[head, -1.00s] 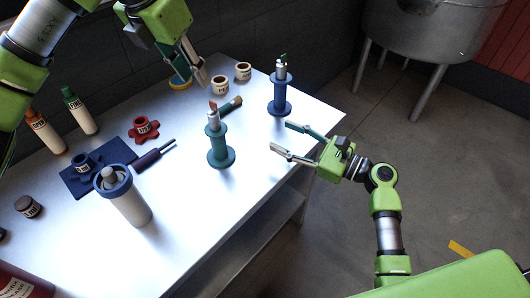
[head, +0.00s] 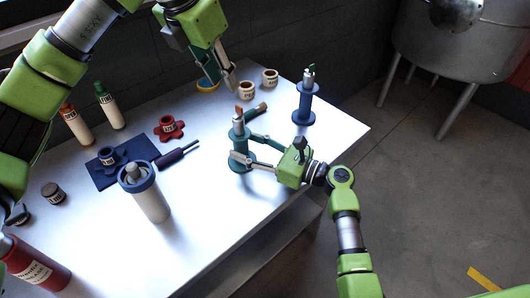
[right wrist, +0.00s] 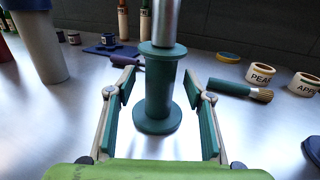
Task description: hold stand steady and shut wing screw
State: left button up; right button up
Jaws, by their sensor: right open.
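A teal spool-shaped stand (head: 239,146) with a metal sleeve on top stands upright on the table. My right gripper (head: 246,148) is open, its fingers on either side of the stand. In the right wrist view the stand (right wrist: 158,92) is between the two fingers (right wrist: 160,82), with a gap on each side. A similar blue stand (head: 305,103) is farther right. My left gripper (head: 219,82) hangs high near the table's back edge; whether its fingers are shut is unclear.
A brush (right wrist: 242,90) lies close behind the teal stand. Two cream pots (head: 247,91) and a yellow-rimmed lid (head: 207,87) are at the back. A white cylinder with a blue collar (head: 151,199) stands at the front left. The table's right front is clear.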

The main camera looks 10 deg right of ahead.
aim_at(238, 106)
jog(key=shift+x, duration=1.2)
grip_shut()
pick_arm(q)
jog(key=shift+o, duration=0.8)
jog(key=shift+m+h, duration=0.3)
jog(key=shift+m, duration=0.3)
jog(key=x, duration=0.9)
jog(key=shift+w+f, duration=0.2)
jog(key=shift+f, duration=0.2)
